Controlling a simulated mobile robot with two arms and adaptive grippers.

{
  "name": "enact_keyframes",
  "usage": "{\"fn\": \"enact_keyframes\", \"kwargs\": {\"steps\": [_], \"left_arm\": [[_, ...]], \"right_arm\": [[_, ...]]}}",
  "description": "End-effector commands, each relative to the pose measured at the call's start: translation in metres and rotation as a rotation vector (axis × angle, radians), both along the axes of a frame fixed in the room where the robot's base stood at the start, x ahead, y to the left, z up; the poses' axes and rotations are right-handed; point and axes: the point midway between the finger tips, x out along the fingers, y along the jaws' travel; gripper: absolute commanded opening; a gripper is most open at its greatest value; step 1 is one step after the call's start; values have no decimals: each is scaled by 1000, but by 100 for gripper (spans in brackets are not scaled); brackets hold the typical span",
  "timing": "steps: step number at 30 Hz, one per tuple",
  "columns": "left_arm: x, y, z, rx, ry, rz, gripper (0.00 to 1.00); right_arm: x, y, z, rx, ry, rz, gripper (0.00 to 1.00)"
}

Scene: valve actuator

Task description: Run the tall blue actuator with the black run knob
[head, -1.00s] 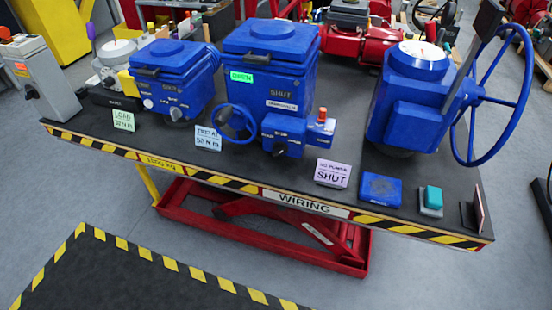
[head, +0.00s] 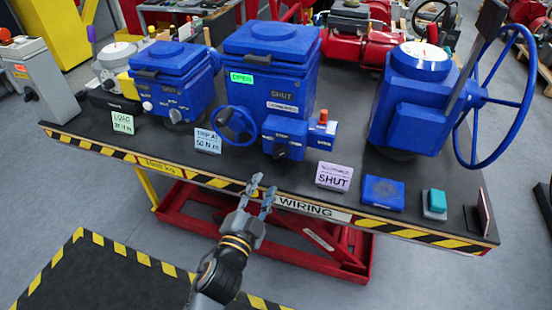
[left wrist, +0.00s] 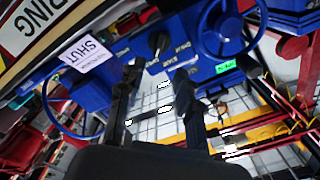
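The tall blue actuator (head: 292,80) stands mid-table with a green OPEN label and a SHUT marking. A small blue control box (head: 297,135) sits low on its front. The black run knob (head: 279,150) is on that box's front; it also shows in the left wrist view (left wrist: 158,42), beyond and between my fingertips. My left gripper (head: 262,191) is open and empty, in front of the table edge, below and apart from the knob. Its two fingers also show spread in the left wrist view (left wrist: 157,75). My right gripper is not in view.
A small blue handwheel (head: 248,121) is left of the knob, and a red-topped part (head: 323,117) is right of it. A blue TRIP card (head: 208,141) and a lilac SHUT card (head: 334,177) stand near the striped table edge (head: 215,183).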

Motion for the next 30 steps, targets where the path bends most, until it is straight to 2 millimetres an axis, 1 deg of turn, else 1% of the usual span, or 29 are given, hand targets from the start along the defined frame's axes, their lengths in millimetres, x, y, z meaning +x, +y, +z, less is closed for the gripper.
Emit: {"fn": "enact_keyframes", "kwargs": {"steps": [1, 3, 9, 12, 15, 20, 27, 28, 29, 30], "left_arm": [[12, -4, 3, 0, -1, 0, 35], [27, -9, 3, -2, -2, -1, 35], [66, -22, 1, -2, 1, 0, 35], [81, -26, 1, -3, 2, 1, 35], [90, -29, 0, -3, 1, 0, 35], [98, -32, 0, -3, 1, 0, 35], [98, -32, 0, -3, 2, -1, 35], [98, -32, 0, -3, 2, -1, 33], [98, -32, 0, -2, 2, 0, 27], [98, -32, 0, -2, 2, 0, 19]], "right_arm": [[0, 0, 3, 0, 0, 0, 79], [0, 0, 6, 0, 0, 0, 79], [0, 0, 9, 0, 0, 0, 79], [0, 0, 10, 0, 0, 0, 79], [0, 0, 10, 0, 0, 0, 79], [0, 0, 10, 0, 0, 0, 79], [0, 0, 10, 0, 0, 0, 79], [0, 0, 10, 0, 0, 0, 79], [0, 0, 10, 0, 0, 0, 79], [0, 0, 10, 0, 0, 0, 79]]}}
